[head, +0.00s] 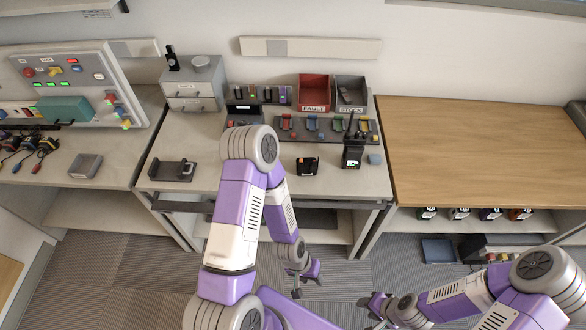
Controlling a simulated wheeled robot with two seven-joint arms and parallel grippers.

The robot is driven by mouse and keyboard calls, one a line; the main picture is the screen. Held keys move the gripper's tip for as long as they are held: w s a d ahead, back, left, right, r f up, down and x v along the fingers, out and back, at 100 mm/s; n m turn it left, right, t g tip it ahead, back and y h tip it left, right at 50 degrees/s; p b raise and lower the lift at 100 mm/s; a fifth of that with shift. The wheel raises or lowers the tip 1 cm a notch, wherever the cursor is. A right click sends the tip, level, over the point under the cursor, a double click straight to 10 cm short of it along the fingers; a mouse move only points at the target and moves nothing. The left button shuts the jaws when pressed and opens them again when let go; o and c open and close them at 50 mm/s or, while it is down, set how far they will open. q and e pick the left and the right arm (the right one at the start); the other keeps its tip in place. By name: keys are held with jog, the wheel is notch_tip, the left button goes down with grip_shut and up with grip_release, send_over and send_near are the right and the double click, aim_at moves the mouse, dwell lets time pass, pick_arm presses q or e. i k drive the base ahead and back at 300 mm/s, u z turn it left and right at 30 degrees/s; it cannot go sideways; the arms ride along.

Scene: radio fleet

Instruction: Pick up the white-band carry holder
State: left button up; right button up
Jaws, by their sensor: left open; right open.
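Several small dark holders with coloured marks stand in a row on the low shelf under the wooden table; the leftmost (427,213) shows a pale mark. They are too small to tell which one has the white band. My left gripper (306,278) is open and empty, low in front of the grey workbench. My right gripper (372,305) is open and empty at the lower middle, below and left of the shelf row. Both grippers are well apart from the holders.
The grey workbench (220,150) carries a black handset (353,152), a dark cradle (172,171), a red bin (313,90) and a grey bin (350,92). The wooden table (470,150) is bare. A blue tray (437,251) lies below the shelf row.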

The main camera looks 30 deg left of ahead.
aim_at(309, 166)
jog(key=u, duration=0.85)
jog(key=i, duration=0.3)
jog(key=u, duration=0.05)
